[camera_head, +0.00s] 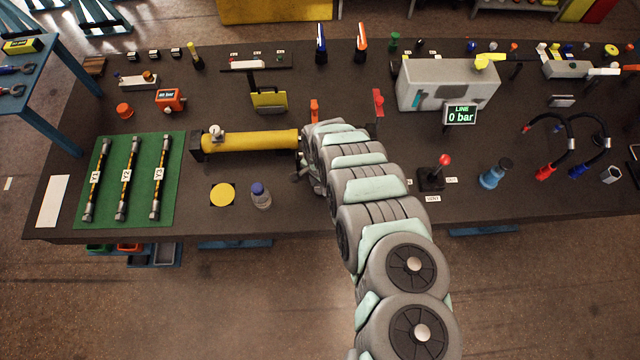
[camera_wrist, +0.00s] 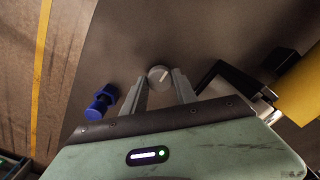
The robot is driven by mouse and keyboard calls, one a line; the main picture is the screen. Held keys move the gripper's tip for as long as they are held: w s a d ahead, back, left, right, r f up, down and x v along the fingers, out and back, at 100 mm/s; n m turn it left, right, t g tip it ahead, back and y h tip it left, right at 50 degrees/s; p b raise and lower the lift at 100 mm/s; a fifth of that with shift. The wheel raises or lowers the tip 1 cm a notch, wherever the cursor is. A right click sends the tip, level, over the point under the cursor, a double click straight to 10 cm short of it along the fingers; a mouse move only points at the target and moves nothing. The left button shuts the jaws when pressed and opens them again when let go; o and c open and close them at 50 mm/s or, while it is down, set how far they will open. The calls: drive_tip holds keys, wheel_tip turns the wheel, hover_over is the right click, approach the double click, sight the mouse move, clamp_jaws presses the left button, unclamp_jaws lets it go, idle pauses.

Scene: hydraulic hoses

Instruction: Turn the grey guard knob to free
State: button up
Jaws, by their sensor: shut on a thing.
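The grey guard knob (camera_wrist: 158,74) shows in the wrist view as a small round knob with a pale line on its face. My gripper (camera_wrist: 159,83) has one finger on each side of the knob and is shut on it near the fingertips. The knob's lower part is hidden between the fingers. In the head view my arm covers the knob. My gripper's grey parts (camera_head: 308,170) show only partly there, beside the right end of the yellow cylinder (camera_head: 255,140).
A black bent bar (camera_wrist: 228,76) and a yellow part (camera_wrist: 300,90) are close on the right. A bottle with a blue cap (camera_head: 260,195) stands near the table's front edge.

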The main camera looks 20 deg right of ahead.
clamp_jaws()
drive_tip(key=n, duration=0.4)
drive_tip(key=n+b, duration=0.1)
drive_tip(key=n, duration=0.8)
drive_tip(key=shift+n, duration=2.5)
drive_tip(key=o, duration=1.2)
unclamp_jaws()
